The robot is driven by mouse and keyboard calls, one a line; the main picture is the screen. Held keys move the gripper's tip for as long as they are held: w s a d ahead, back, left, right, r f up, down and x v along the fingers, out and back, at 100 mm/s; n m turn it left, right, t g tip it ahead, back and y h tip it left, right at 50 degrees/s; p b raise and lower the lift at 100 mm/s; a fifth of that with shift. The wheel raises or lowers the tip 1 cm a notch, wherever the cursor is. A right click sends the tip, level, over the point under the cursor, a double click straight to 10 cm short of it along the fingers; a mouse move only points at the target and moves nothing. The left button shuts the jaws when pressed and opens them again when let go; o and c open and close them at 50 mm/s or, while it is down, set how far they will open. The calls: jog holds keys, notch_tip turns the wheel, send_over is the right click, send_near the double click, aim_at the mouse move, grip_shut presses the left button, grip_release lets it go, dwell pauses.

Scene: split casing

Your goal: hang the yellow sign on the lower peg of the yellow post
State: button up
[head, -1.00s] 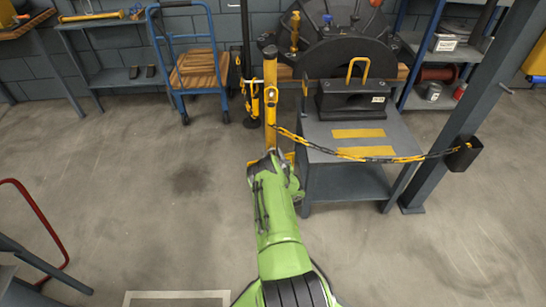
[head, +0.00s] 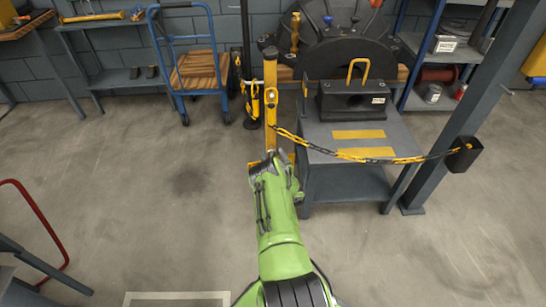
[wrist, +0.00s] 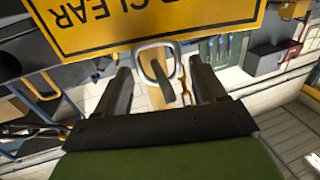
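The yellow sign (wrist: 150,22) fills the top of the wrist view, its black lettering with "CLEAR" upside down. Its grey loop (wrist: 141,62) lies between the two dark fingers of my gripper (wrist: 160,68). The fingers stand apart, with gaps on both sides of the loop, so my gripper is open. A short grey bar shows within the loop; I cannot tell whether it is a peg through it. The yellow post (head: 270,95) stands upright ahead of my arm in the head view. My wrist hides its lower part and most of the sign there.
A black and yellow chain (head: 350,155) runs from the post to a dark box (head: 461,155) on the grey column. A grey table (head: 345,134) stands right of the post, carrying a black block (head: 350,103).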

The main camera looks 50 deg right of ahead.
jog(key=shift+o, duration=0.7)
jog(key=p+v, duration=0.6)
jog(key=v, duration=0.9)
jog(key=shift+s+a+p, duration=0.2)
jog(key=shift+s+p, duration=0.15)
jog(key=shift+p, duration=0.05)
